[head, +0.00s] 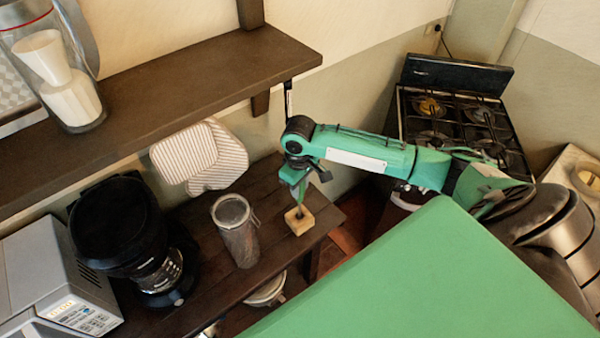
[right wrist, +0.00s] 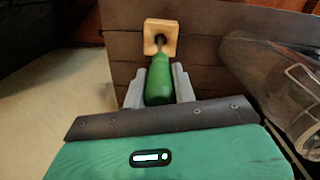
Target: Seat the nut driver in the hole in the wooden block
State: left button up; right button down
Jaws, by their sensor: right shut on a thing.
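The wooden block (head: 299,220) sits on the dark wooden counter near its right end. It also shows in the right wrist view (right wrist: 151,24), with a dark hole in its face. My right gripper (head: 299,186) is above the block, shut on the green handle of the nut driver (right wrist: 160,80). The nut driver's dark shaft points at the hole, and its end appears at or in the hole; I cannot tell how deep. In the head view the driver's green handle (head: 301,192) shows just below the gripper. My left gripper is not in view.
The shelf (head: 190,80) hangs above. Striped oven mitts (head: 199,155) hang behind. A stove (head: 455,110) stands at the right.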

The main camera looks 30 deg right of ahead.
jog(key=c, duration=1.1)
grip_release()
jog(key=shift+o, duration=0.2)
jog(key=shift+r, duration=0.3)
notch_tip(320, 180, up, 12)
jog(key=b, duration=0.4)
jog(key=shift+w+r, duration=0.1)
jog(key=shift+r, duration=0.45)
